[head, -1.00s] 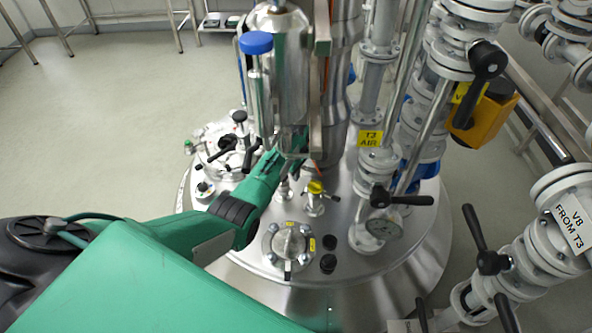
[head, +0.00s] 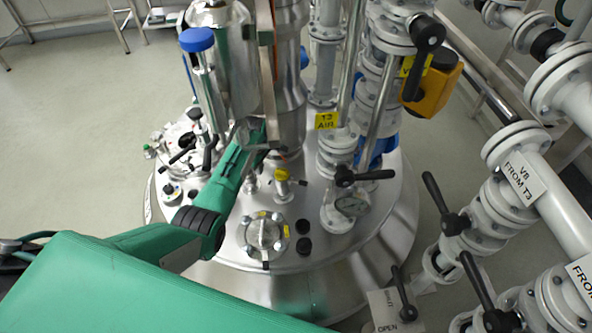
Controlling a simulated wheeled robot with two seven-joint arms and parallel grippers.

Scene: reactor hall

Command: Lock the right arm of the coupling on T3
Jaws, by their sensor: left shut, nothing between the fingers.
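T3 is the round steel vessel whose lid (head: 330,235) fills the middle of the head view. On its left side stands a fitting with two black lever arms (head: 183,151), which point down and outward; I cannot tell for certain that it is the coupling. My left arm reaches in from the lower left across the lid. My left gripper (head: 264,143) is shut and empty, at the lower end of the upright steel cylinder (head: 232,75). Its fingertips are partly hidden there, and I cannot tell whether they touch anything. My right gripper is out of view.
A blue-capped tube (head: 197,40) rises beside the cylinder. A yellow-topped valve (head: 281,175) and a round flanged port (head: 263,234) stand near the gripper. Floor at left is open.

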